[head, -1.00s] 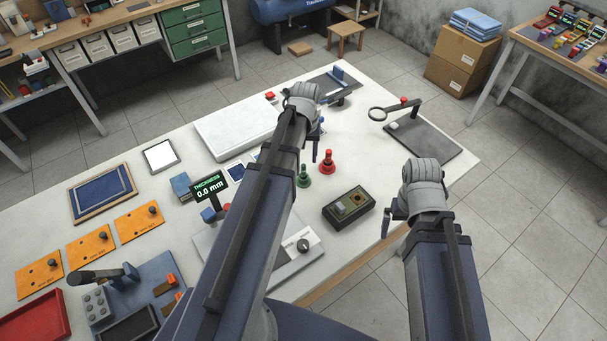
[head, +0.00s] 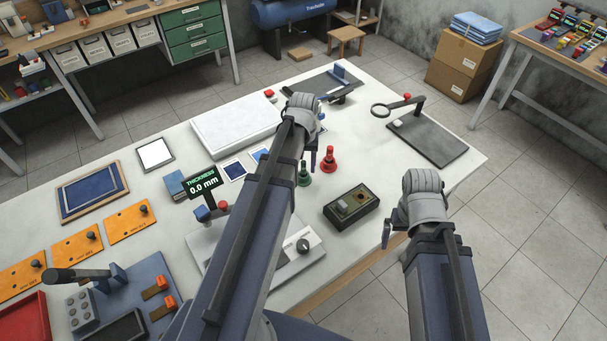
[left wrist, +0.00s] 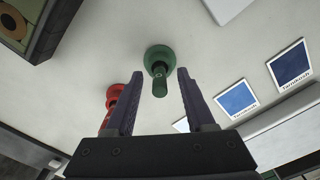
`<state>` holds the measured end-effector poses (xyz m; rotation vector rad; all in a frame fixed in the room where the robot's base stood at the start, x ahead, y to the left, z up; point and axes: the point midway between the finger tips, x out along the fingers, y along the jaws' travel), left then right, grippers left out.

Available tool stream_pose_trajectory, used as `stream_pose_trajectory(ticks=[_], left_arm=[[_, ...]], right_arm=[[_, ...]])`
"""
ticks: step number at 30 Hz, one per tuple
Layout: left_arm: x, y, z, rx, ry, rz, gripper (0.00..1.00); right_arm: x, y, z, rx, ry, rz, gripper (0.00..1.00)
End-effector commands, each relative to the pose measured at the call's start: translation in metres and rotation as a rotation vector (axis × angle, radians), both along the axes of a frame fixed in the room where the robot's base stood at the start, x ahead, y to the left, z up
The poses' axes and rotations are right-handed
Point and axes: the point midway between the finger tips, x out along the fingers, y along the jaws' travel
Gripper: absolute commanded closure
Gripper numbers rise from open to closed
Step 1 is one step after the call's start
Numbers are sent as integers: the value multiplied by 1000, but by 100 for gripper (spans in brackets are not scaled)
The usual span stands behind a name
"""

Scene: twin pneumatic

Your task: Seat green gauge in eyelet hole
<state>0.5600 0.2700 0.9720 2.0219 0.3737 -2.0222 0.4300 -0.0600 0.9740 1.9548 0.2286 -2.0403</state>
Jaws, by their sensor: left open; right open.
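The green gauge (head: 304,175) stands on the white table beside the red gauge (head: 329,160). My left gripper (head: 314,160) is open just above and behind the green gauge. In the left wrist view the green gauge's stem (left wrist: 160,85) shows between the tips of the open left gripper (left wrist: 158,75), with no visible contact. The red gauge (left wrist: 114,104) is partly hidden by a finger. A dark box (head: 351,206) with an olive panel and a round brownish ring, perhaps the eyelet, lies right of the gauges. My right gripper (head: 386,232) is open and empty near the table's right edge.
A thickness display (head: 203,184) and its base stand left of my left arm. Blue cards (head: 235,171) and a white slab (head: 235,122) lie behind. A magnifier stand (head: 428,139) is at the back right. Table around the dark box is mostly clear.

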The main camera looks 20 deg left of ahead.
Motion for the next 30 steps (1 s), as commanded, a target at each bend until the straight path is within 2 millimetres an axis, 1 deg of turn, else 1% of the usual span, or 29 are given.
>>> stream_pose_trajectory(ticks=[3, 17, 18, 30], left_arm=[[0, 0, 1, 0, 0, 0, 47], [0, 0, 1, 0, 0, 0, 98], [0, 0, 1, 0, 0, 0, 100], [0, 0, 1, 0, 0, 0, 100]], right_arm=[[0, 0, 1, 0, 0, 0, 0], [0, 0, 1, 0, 0, 0, 0], [0, 0, 1, 0, 0, 0, 0], [0, 0, 1, 0, 0, 0, 0]])
